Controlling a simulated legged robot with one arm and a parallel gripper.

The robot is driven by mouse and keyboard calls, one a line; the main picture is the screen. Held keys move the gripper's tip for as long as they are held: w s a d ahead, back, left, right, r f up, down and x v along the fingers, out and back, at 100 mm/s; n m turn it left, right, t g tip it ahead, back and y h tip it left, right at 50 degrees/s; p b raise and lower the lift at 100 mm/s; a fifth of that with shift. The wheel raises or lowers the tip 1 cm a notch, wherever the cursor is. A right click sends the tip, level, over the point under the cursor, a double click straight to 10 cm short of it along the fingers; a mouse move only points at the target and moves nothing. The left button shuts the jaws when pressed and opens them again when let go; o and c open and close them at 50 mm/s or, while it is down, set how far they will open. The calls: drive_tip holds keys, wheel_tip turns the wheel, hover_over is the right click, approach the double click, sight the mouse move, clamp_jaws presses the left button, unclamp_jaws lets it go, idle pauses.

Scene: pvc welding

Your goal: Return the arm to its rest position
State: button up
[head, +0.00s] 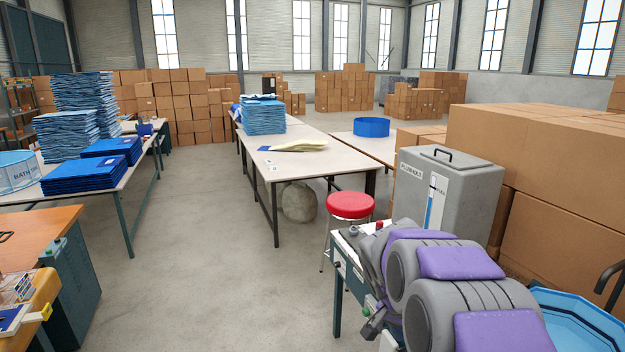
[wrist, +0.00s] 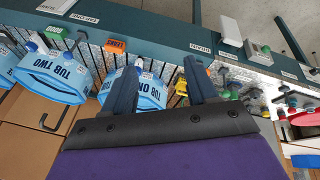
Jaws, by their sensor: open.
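My gripper (wrist: 160,65) is open in the wrist view, its two dark fingers apart with nothing held between them. Behind the fingers are the machine's dark green panel edge and a light blue tub marked TUB ONE (wrist: 150,92). I cannot tell how far the fingers are from these. My gripper cannot be made out clearly there.
A second tub marked TUB TWO (wrist: 55,75) shows in the wrist view. A grey fuel box (head: 447,195), a red stool (head: 350,206) and a blue basin (head: 580,325) stand around my arm. Stacked cartons (head: 560,160) are at right. Open floor (head: 200,230) lies at centre left.

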drive_tip(key=s+a+n+y, duration=0.1)
drive_tip(key=s+a+n, duration=0.1)
drive_tip(key=s, duration=1)
drive_tip(key=s+a+r+n+g+y, duration=0.1)
drive_tip(key=s+a+n+y, duration=0.1)
drive_tip(key=s, duration=1)
drive_tip(key=s+a+r+n+g+y, duration=0.1)
drive_tip(key=s+a+n, duration=0.2)
drive_tip(key=s, duration=0.9)
drive_tip(key=shift+a+n, duration=0.35)
drive_tip(key=shift+n, duration=0.75)
drive_tip(key=shift+c, duration=0.5)
